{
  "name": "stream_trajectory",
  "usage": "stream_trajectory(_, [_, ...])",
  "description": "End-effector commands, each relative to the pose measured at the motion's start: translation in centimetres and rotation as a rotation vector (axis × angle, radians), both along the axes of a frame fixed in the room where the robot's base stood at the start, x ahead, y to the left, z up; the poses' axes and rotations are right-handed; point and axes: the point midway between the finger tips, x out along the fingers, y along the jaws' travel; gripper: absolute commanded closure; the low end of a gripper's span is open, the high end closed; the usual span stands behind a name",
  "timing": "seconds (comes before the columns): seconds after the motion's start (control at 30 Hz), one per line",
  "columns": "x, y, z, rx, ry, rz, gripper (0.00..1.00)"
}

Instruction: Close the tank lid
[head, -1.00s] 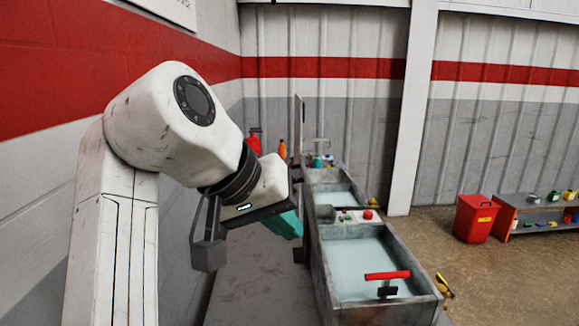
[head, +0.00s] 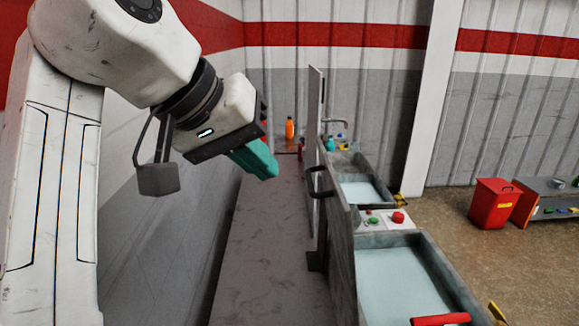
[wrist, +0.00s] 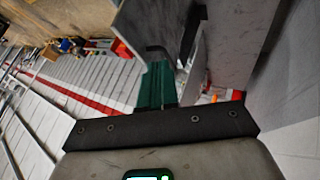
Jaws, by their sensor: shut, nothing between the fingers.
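The tank lid (head: 314,110) stands upright, seen nearly edge-on, at the left side of the far tank (head: 383,202). A dark handle (head: 319,184) sticks out low, near the lid's bottom. The far tank and the near tank (head: 400,240) both hold pale liquid and show uncovered. My gripper (head: 262,163) with teal fingers is shut and empty, left of the lid and apart from it in the head view. In the wrist view the teal fingers (wrist: 157,84) are beside a grey panel (wrist: 155,22) with a dark bar; I cannot tell whether they touch.
A control box with red and green buttons (head: 398,217) sits between the tanks. A red handle (head: 440,320) lies at the near tank's front. An orange bottle (head: 290,129) stands at the back. A red bin (head: 492,203) and low shelf (head: 545,205) are at right.

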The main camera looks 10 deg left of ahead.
Motion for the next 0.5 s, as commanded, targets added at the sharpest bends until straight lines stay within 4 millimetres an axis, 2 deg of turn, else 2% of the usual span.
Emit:
stream_trajectory(0.3, [2.9, -2.1, -5.0, 0.001, 0.002, -0.003, 1.0])
stream_trajectory(0.5, [4.7, -3.3, -7.6, 0.001, 0.002, -0.001, 1.0])
